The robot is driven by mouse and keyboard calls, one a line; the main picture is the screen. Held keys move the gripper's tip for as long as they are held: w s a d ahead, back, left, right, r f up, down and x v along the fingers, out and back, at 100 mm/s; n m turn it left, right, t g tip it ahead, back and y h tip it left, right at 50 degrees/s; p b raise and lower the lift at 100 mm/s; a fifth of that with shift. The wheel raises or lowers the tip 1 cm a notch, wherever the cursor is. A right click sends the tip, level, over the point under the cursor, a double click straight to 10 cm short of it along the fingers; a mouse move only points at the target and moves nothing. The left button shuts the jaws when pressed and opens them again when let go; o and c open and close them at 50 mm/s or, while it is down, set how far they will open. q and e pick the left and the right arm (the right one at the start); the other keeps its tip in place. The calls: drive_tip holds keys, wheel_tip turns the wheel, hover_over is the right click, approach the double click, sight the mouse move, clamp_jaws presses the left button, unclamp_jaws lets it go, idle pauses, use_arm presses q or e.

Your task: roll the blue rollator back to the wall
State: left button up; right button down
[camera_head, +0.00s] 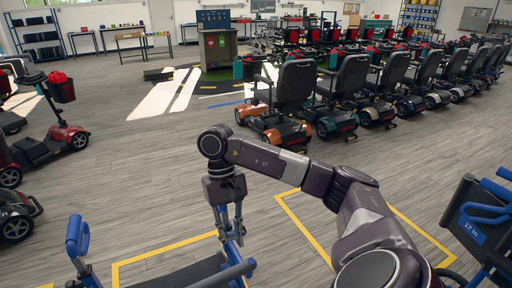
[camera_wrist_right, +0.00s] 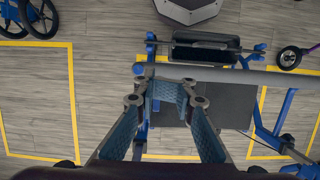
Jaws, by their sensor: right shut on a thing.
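The blue rollator (camera_head: 190,273) stands at the bottom of the head view, cut off by the frame edge. Its blue hand grip (camera_head: 77,236) shows on the left, and its dark seat and grey bar beside it. In the right wrist view its grey bar (camera_wrist_right: 255,79), dark seat and blue frame lie beyond the fingers. My right gripper (camera_head: 229,228) points down at the rollator's right side, shut on part of its frame. In the right wrist view the fingers (camera_wrist_right: 168,98) stand around that part, which they mostly hide. My left gripper is in neither view.
Yellow floor lines (camera_head: 305,230) mark bays around the rollator. A second blue rollator (camera_head: 482,228) labelled "17 in" stands at the right. Rows of scooters (camera_head: 296,88) stand at the back right, more scooters (camera_head: 62,137) at the left. The middle floor (camera_head: 150,165) is clear.

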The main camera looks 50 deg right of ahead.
sight(241, 269)
drive_tip(key=p+x, duration=0.1)
drive_tip(key=x, duration=0.9)
drive_tip(key=shift+s+a+p, duration=0.1)
drive_tip(key=shift+s+p, duration=0.1)
drive_tip(key=shift+p, duration=0.1)
drive_tip(key=shift+s+a+f+p, duration=0.1)
drive_tip(key=shift+s+a+p, duration=0.2)
drive_tip(key=shift+s, duration=0.25)
drive_tip(key=shift+s+a+f+p, duration=0.15)
drive_tip(key=shift+s+a+p, duration=0.1)
drive_tip(key=shift+s, duration=0.25)
drive_tip(key=shift+s+a+f+p, duration=0.1)
drive_tip(key=shift+s+a+p, duration=0.2)
drive_tip(key=shift+s, duration=0.25)
drive_tip(key=shift+d, duration=0.1)
